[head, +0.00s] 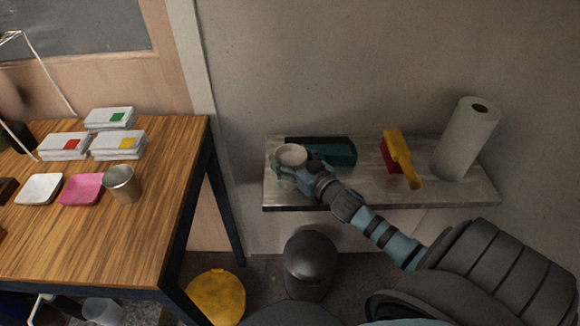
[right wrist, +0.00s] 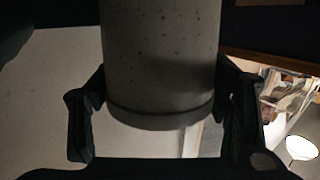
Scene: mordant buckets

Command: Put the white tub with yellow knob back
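A white box-shaped tub with a yellow square on top (head: 118,145) stands on the wooden table (head: 130,225) at the left. Similar white tubs with a red square (head: 63,146) and a green square (head: 109,118) stand beside and behind it. My right gripper (head: 290,160) is far to the right of these tubs, over the grey shelf. It is shut on a pale speckled cup (head: 292,154). In the right wrist view the cup (right wrist: 160,65) fills the space between the two fingers (right wrist: 160,115). My left gripper is not in view.
The shelf (head: 450,190) holds a teal tray (head: 340,155), a yellow-handled brush (head: 397,152) and a paper roll (head: 466,138). On the table are a white dish (head: 40,189), a pink dish (head: 82,189) and a metal cup (head: 122,184). A dark bin (head: 309,265) and yellow stool (head: 215,297) stand below.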

